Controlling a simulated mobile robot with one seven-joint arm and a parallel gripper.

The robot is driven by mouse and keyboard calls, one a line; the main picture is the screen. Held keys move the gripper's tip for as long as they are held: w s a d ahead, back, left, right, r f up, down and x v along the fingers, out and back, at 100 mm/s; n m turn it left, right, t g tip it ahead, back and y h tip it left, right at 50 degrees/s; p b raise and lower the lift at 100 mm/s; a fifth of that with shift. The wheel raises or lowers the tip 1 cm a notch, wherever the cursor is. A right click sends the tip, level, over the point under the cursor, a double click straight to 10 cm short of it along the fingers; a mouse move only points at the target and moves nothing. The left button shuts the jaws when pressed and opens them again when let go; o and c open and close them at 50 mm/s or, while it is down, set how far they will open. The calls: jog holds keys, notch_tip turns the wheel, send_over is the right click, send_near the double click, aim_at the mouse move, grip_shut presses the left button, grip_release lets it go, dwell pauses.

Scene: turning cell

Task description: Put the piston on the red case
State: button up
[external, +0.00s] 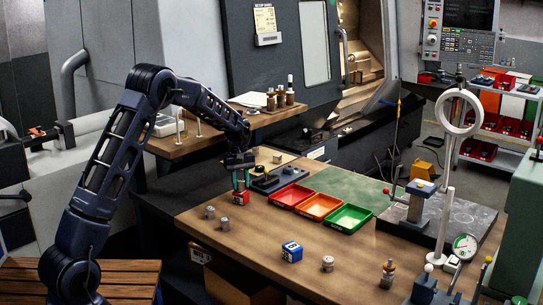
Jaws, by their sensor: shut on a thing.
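The red case (239,199) is a small red box with a pale label, standing on the wooden bench below my gripper. My gripper (240,183) points down right above it, shut on a small greyish piece that I take to be the piston. The fingers cover most of the piston. I cannot tell whether its lower end touches the top of the red case or hangs just above it.
A red tray (291,196), an orange tray (318,206) and a green tray (347,218) lie to the right. Metal cylinders (209,212) stand in front. A blue case (291,252) and another cylinder (328,263) stand nearer the front edge. A dark fixture (279,178) is behind.

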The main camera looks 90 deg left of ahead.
jog(key=shift+f, duration=0.3)
jog(key=shift+f, duration=0.15)
jog(key=o, duration=1)
jog(key=r, duration=0.4)
jog(key=a+r, duration=0.1)
jog(key=r, duration=0.7)
jog(key=shift+s+a+r, duration=0.15)
jog(key=shift+s+a, duration=0.05)
jog(key=shift+s, duration=0.05)
